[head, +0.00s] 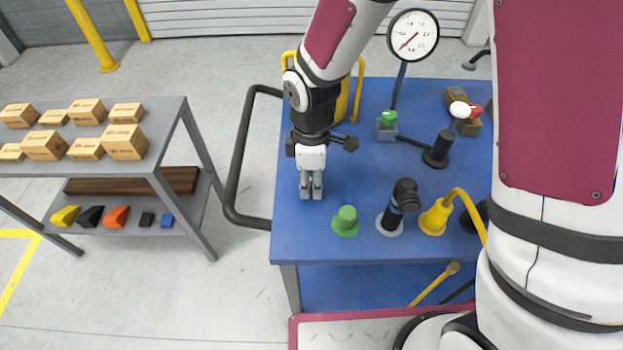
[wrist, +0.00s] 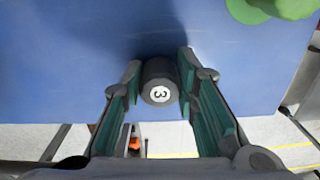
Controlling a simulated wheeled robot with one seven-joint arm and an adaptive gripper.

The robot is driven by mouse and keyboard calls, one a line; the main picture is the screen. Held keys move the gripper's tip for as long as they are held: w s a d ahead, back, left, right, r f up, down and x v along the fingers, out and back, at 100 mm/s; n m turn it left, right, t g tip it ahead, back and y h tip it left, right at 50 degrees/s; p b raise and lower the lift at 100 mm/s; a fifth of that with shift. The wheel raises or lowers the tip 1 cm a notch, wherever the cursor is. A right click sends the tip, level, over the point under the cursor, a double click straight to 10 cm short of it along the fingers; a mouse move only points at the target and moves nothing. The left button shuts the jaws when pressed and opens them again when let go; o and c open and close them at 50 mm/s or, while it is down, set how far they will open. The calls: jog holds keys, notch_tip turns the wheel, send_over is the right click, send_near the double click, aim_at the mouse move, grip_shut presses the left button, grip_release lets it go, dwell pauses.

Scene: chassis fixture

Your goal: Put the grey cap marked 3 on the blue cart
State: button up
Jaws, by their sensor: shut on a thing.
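The grey cap marked 3 (wrist: 160,84) is a dark short cylinder with a white disc bearing the 3, seen between my fingers in the wrist view. My gripper (wrist: 158,85) is shut on it, one finger on each side. In the head view my gripper (head: 312,192) points down over the left part of the blue cart (head: 345,170), and I cannot make out the cap there. The blue top lies behind the cap in the wrist view, with a shadow beside it. I cannot tell whether the cap touches the top.
A green cap-like part (head: 346,221) stands right of my gripper, then a black fitting (head: 400,203) and a yellow one (head: 435,217). A gauge (head: 412,36) rises behind. A black handle rail (head: 238,150) is left. A grey shelf (head: 165,130) holds boxes.

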aim_at(311, 179)
jog(key=shift+f, duration=0.1)
jog(key=o, duration=0.8)
jog(key=shift+c, duration=0.2)
notch_tip(311, 179, up, 12)
jog(key=s+d+r+m+t, duration=0.1)
jog(key=s+d+r+m, duration=0.1)
jog(key=d+r+m, duration=0.25)
jog(key=s+d+r+m+t, duration=0.1)
jog(key=s+d+r+m, duration=0.2)
jog(key=d+r, duration=0.25)
jog(key=s+d+r+m+t, duration=0.3)
jog(key=s+d+r+m, duration=0.1)
jog(key=s+d+m, duration=0.3)
jog(key=shift+s+d+r+m, duration=0.35)
jog(key=shift+s+m, duration=1)
jog(key=shift+s, duration=0.5)
